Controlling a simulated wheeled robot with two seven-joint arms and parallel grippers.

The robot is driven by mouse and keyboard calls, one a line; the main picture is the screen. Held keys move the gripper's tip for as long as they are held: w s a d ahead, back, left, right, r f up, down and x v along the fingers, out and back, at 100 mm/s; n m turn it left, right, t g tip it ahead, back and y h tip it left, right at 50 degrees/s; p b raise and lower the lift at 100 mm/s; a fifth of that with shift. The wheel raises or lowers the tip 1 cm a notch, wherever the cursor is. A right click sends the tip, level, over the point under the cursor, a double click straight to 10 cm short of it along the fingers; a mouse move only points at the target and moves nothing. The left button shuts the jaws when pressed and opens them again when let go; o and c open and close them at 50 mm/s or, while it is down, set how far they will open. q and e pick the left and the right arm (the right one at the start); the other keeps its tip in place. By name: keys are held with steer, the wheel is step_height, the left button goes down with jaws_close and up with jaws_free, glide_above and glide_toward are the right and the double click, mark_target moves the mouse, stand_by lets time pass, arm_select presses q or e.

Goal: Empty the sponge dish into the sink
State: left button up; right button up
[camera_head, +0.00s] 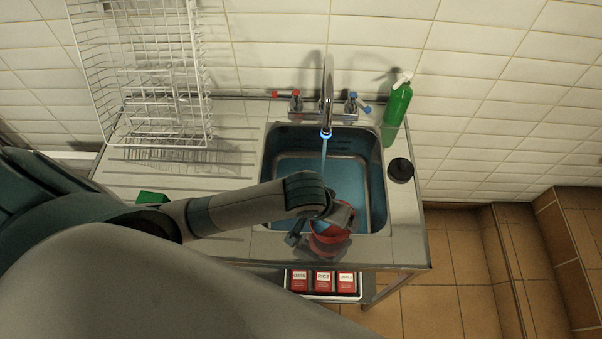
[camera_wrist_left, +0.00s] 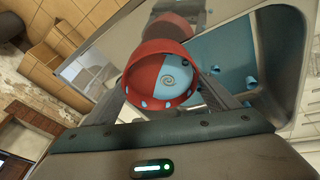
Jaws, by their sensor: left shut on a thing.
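My left gripper (camera_head: 322,222) is shut on the red sponge dish (camera_head: 328,243), which is at the sink's front rim. In the left wrist view, the dish (camera_wrist_left: 130,84) is between the fingers of the gripper (camera_wrist_left: 163,88). Its round opening faces the camera, showing a blue area with a spiral mark and several pale blue spots near the rim. I cannot tell whether the blue is water in the dish. The steel sink (camera_head: 268,150) has blue water in it, and a blue stream runs from the tap (camera_head: 327,100). My right gripper is not in view.
A green spray bottle (camera_head: 396,103) and a black round object (camera_head: 401,169) stand right of the sink. A white wire rack (camera_head: 150,75) is at the back left, and a green block (camera_head: 152,197) lies on the drainboard. Red tins (camera_head: 323,281) sit below the counter front.

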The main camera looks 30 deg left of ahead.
arm_select(q)
steer(key=shift+w+a+f+h, duration=0.15)
steer(key=shift+a+h, duration=0.2)
steer(key=shift+h, duration=0.05)
steer(key=shift+w+a+f+h, duration=0.1)
steer(key=shift+a+h, duration=0.25)
steer(key=shift+h, duration=0.05)
steer(key=shift+w+a+r+n+g+h, duration=0.15)
steer(key=shift+w+a+r+g+h, duration=0.1)
steer(key=shift+a+h, duration=0.15)
steer(key=shift+w+a+r+n+g+h, duration=0.15)
steer(key=shift+a+g+h, duration=0.15)
steer(key=shift+a, duration=0.15)
stand_by(0.5)
steer(key=shift+w+a+f+g+h, duration=0.15)
steer(key=shift+a+f+h, duration=0.05)
steer(key=shift+a+h, duration=0.25)
steer(key=shift+w+a+f+g+h, duration=0.1)
steer(key=shift+w+a+f+h, duration=0.1)
steer(key=shift+a+h, duration=0.2)
stand_by(0.4)
steer(key=shift+w+a+r+n+g+h, duration=0.15)
steer(key=shift+a+r+n+g+h, duration=0.2)
steer(key=shift+h, duration=0.65)
steer(key=shift+w+a+r+n+g+h, duration=0.15)
steer(key=shift+a+r+n+h, duration=0.15)
steer(key=shift+a+h, duration=0.45)
stand_by(1.7)
steer(key=shift+d+h, duration=0.15)
steer(key=shift+h, duration=0.15)
